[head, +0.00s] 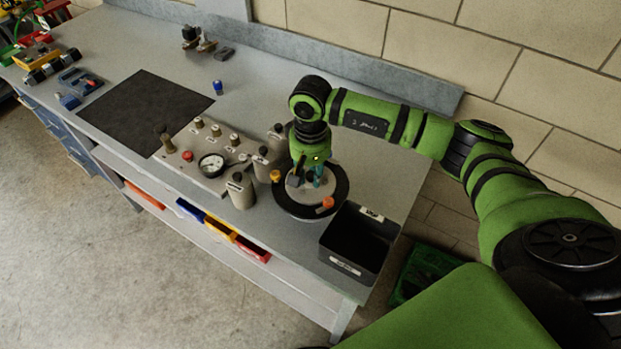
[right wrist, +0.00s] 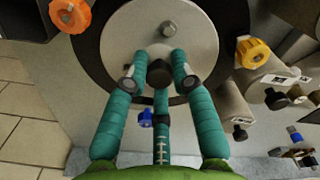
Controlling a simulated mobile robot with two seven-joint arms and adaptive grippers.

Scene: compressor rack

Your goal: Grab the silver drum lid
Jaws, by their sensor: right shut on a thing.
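The silver drum lid (head: 305,197) is a pale round disc inside a black ring (head: 291,210) on the bench. My right gripper (head: 308,178) points down over the lid. The fingertips hide part of the rim, and I cannot tell whether the lid is raised. My left gripper is not in view.
An orange knob (head: 326,203) and a yellow knob (head: 275,176) sit at the ring. A black bin (head: 345,254) stands close at the right. Grey cylinders (head: 241,191) and a gauge panel (head: 197,172) stand at the left. A dark mat (head: 145,110) lies bare farther left.

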